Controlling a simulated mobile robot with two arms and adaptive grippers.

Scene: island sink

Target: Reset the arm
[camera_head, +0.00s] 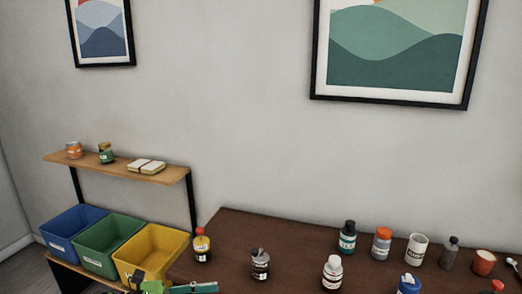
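A dark piece that looks like part of my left gripper (138,280) shows at the bottom edge, in front of the yellow bin. A green piece (194,288) lies close to its right, at the table's left end; I cannot tell whether it is held. Most of the gripper is cut off by the frame, so its opening is hidden. My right gripper is not seen.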

